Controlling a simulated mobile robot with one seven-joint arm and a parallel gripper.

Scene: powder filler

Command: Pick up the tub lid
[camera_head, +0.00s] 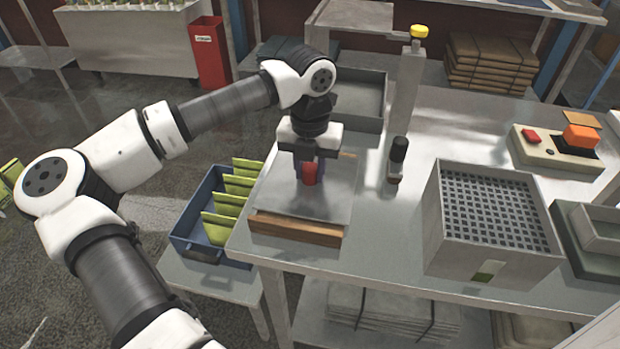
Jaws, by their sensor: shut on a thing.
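My gripper (309,172) points down over a flat grey plate with a wooden front strip (296,230), near the left end of the metal table. It is shut on a small red thing (310,174), which I take to be the tub lid. The fingers and palm hide most of it, and I cannot tell whether it touches anything below. No separate tub body can be made out.
A small dark bottle (397,160) and a grey post with a yellow knob (418,33) stand right of my gripper. A blue crate with green dividers (183,243) sits lower left. A grey box with a grid top (487,266) stands at right. Table between is clear.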

